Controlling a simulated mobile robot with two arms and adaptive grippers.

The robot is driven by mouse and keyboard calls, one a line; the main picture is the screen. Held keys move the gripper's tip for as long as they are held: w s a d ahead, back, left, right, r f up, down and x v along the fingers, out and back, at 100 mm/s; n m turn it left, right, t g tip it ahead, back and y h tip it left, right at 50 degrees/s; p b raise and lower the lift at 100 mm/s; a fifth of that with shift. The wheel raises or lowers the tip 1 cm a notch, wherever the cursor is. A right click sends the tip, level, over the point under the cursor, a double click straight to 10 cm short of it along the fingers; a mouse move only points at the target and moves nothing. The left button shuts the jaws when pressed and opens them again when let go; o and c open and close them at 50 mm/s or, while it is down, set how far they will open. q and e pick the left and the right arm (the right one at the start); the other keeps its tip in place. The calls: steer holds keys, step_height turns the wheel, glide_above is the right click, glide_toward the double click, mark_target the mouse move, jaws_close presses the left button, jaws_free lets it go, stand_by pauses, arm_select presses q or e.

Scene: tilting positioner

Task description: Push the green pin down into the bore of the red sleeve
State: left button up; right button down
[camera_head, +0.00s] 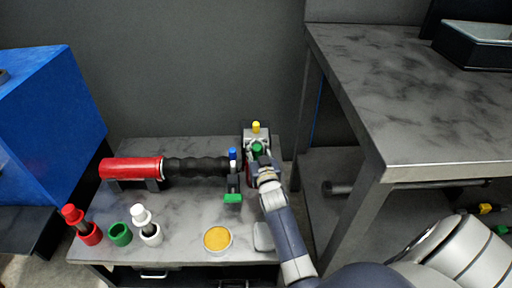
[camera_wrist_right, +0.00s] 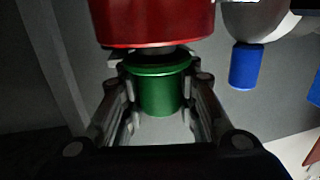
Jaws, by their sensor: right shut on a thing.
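The green pin (camera_wrist_right: 160,88) shows in the right wrist view as a green cylinder between the two fingers of my right gripper (camera_wrist_right: 163,115), which is shut on it. The red sleeve (camera_wrist_right: 152,22) is a wide red cylinder at the top of that view, close to the pin's flanged end. A narrow dark part shows between them; how far the pin sits in the bore is hidden. In the head view the green pin's top (camera_head: 257,148) shows at the tip of my right arm, in front of the positioner (camera_head: 256,135). The left gripper is not in view.
A yellow knob (camera_head: 256,127) and a blue knob (camera_head: 233,153) stand close by. A red cylinder with a black ribbed grip (camera_head: 196,167) lies left. A higher table (camera_head: 400,120) bounds the right.

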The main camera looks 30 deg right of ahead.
steer(key=shift+r, duration=0.1)
steer(key=c, duration=1.2)
jaws_free()
steer(key=shift+f, duration=0.25)
step_height(320, 180, up, 10)
steer(key=shift+r, duration=0.2)
